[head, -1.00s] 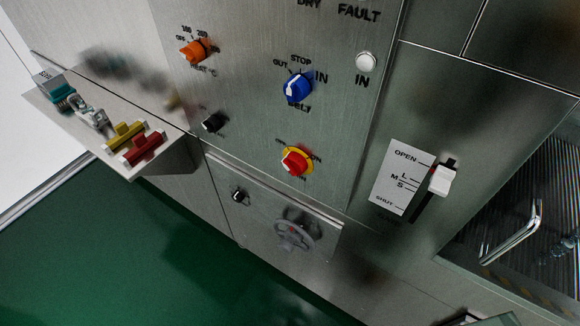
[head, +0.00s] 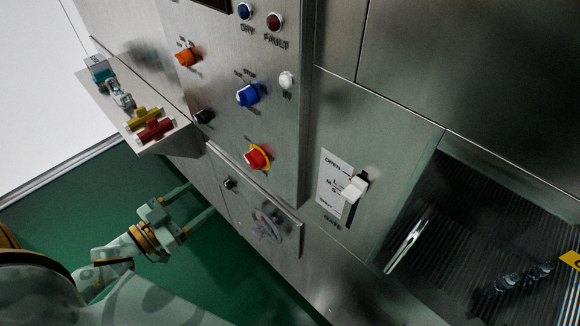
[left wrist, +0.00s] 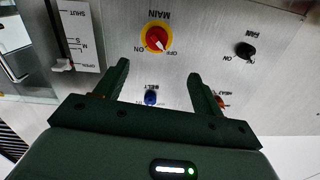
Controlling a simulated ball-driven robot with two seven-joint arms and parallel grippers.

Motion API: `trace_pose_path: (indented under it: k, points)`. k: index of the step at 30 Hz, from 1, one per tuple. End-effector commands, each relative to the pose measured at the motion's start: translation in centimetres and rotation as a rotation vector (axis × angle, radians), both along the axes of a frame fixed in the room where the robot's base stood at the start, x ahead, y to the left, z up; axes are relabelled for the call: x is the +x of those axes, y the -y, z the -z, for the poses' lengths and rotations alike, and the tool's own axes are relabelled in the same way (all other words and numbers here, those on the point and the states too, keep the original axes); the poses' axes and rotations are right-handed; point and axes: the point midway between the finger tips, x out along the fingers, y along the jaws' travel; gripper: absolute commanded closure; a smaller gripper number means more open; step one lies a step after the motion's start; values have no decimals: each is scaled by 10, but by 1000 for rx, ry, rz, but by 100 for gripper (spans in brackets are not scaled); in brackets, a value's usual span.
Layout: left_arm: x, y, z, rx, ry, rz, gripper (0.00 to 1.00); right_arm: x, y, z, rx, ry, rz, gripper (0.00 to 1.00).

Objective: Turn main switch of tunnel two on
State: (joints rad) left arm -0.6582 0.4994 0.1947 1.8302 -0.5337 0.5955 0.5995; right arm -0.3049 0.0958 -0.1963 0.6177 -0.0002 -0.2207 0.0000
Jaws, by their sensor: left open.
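The main switch is a red knob on a yellow ring (head: 257,157), low on the steel control panel (head: 222,110). It also shows in the left wrist view (left wrist: 156,38), upside down, with MAIN, ON and OFF marks; its pale pointer appears turned toward OFF. My left gripper (head: 202,198) is open and empty, left of and below the switch in the head view. In the left wrist view its fingers (left wrist: 158,70) are spread, with the switch beyond and between them, apart from it. No tunnel number is readable. My right gripper is not in view.
Around the switch are a blue belt knob (head: 248,95), a black fan knob (head: 204,117) and an orange heat knob (head: 187,57). A shelf with yellow and red T-handles (head: 153,129) juts out at left. A gate lever (head: 354,187) stands right. A handwheel (head: 267,226) sits below.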

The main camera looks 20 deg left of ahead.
Motion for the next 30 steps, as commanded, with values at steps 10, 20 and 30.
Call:
trace_pose_path:
  k: [10,20,30]
  points:
    - [36,22,-7,-105,0,34,32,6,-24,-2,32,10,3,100]
    - [112,54,-6,-102,-2,31,32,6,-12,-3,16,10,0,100]
    - [148,69,-5,-100,-6,31,32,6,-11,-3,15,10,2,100]
